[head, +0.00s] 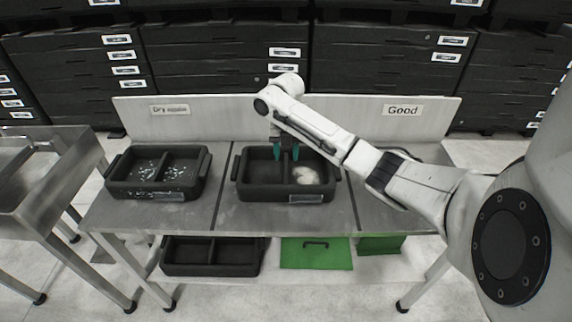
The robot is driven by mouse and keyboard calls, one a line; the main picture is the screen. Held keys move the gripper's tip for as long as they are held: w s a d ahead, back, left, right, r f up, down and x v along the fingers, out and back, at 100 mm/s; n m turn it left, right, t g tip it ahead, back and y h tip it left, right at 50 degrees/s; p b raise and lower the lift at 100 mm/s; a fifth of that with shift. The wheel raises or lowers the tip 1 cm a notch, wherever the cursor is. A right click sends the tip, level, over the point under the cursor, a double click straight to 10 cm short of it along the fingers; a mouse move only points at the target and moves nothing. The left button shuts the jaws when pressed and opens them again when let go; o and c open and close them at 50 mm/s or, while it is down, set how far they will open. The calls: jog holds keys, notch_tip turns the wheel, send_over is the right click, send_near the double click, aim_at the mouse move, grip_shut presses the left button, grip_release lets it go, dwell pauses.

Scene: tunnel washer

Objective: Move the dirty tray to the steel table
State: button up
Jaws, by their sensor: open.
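Two black two-compartment trays stand on a metal bench in the head view. The middle tray (262,193) has a whitish patch in its right compartment; its left compartment looks empty. The left tray (125,189) has white specks in both compartments. I cannot tell for sure which one is the dirty tray; both hold residue. My gripper (286,153) has teal fingertips and is open, pointing down at the middle tray's central divider, with a finger on each side. I cannot tell whether it touches. A bare steel table (70,190) stands at the left edge, apart from the bench.
The bench (215,215) has a back panel with a "Good" label (403,110) at right and another label at left. My arm covers part of its right section. Below are an empty black tray (212,270) and green items (316,262). Dark stacked drawers line the back.

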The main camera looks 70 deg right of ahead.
aim_at(286, 168)
notch_tip(286, 168, up, 5)
jog(key=w+a+f+m+t+y, duration=0.15)
jog(key=w+a, duration=0.25)
jog(key=a, duration=0.5)
jog(key=w+a+f+m+t, duration=0.1)
jog(key=w+a+f+m, duration=0.1)
jog(key=w+a, duration=0.5)
jog(key=s+a+f+m+y, duration=0.1)
jog(key=s+a+f+m, duration=0.15)
jog(key=a, duration=0.55)
jog(key=s+a+f+m, duration=0.2)
jog(key=a+f+m, duration=0.1)
jog(key=a, duration=0.5)
jog(key=s+a+f+m, duration=0.5)
jog(key=s+a+m, duration=0.2)
jog(key=s, duration=0.3)
jog(key=s+d+m+g+h, duration=0.1)
jog(key=s+m, duration=0.5)
jog(key=s, duration=0.8)
jog(key=shift+d+f+m+h, duration=0.4)
jog(key=shift+d+h, duration=0.45)
jog(key=shift+d, duration=0.25)
jog(key=shift+g, duration=0.25)
jog(key=shift+c, duration=0.4)
